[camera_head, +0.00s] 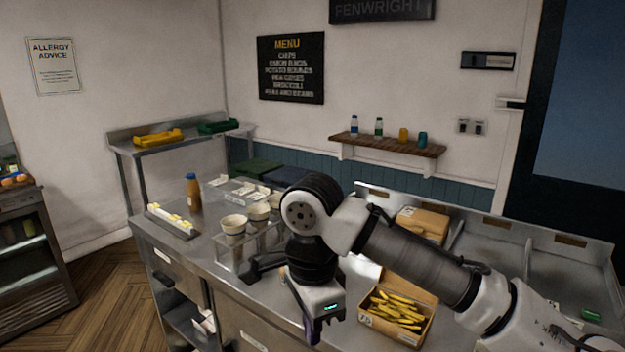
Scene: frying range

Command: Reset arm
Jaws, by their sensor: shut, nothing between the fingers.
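My arm comes in from the lower right and bends down at the centre of the picture. My gripper (313,335) is at its end, in front of the steel counter (175,237). It is shut and I see nothing held in it. My arm hides part of the counter behind it.
An open cardboard box (420,338) of yellow chips stands just right of my gripper, with another box (424,222) behind. Paper cups (233,226) in a rack, a sauce bottle (193,193) and a small tray (172,227) stand to the left. Wooden floor is open at lower left.

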